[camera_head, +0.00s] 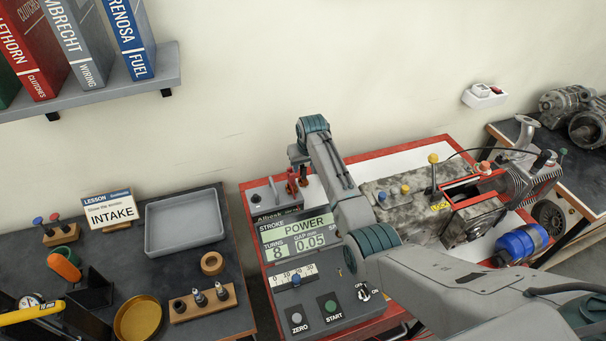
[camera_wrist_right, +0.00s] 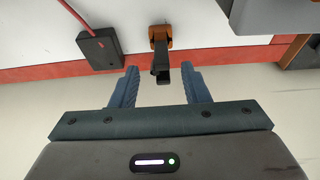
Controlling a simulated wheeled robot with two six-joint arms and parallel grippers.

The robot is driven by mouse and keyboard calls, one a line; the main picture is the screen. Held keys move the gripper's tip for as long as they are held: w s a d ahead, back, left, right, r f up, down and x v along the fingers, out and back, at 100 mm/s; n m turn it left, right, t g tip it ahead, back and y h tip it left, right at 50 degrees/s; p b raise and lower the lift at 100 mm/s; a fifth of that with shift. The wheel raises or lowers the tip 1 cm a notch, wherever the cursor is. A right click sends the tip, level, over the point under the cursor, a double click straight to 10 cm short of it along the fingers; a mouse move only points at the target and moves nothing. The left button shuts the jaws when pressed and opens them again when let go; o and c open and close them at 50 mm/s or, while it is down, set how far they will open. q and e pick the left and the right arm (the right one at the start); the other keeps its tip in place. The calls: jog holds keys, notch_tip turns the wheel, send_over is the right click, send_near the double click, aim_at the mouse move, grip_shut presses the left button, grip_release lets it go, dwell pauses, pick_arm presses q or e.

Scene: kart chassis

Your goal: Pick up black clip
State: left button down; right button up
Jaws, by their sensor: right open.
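A black clip (camera_wrist_right: 161,73) with an orange-brown end (camera_wrist_right: 160,36) shows in the right wrist view, at the red edge of a white surface. My right gripper (camera_wrist_right: 160,69) is open. Its two blue-grey fingers stand left and right of the clip's black part, with a visible gap on each side. In the head view my right arm reaches in from the lower right, and its wrist is over the back of the grey tester. I cannot make out the black clip there. My left gripper is not in view.
In the right wrist view a black block (camera_wrist_right: 98,48) with a red cable lies left of the clip. In the head view a red part (camera_head: 292,183) stands by the tester (camera_head: 320,312). The engine (camera_head: 525,175) is to the right; a grey tray (camera_head: 184,222) is on the left table.

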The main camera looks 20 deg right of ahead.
aim_at(303, 175)
jog(key=shift+p+x, duration=0.4)
jog(key=shift+x, duration=1.7)
jog(key=shift+a, duration=0.1)
grip_shut()
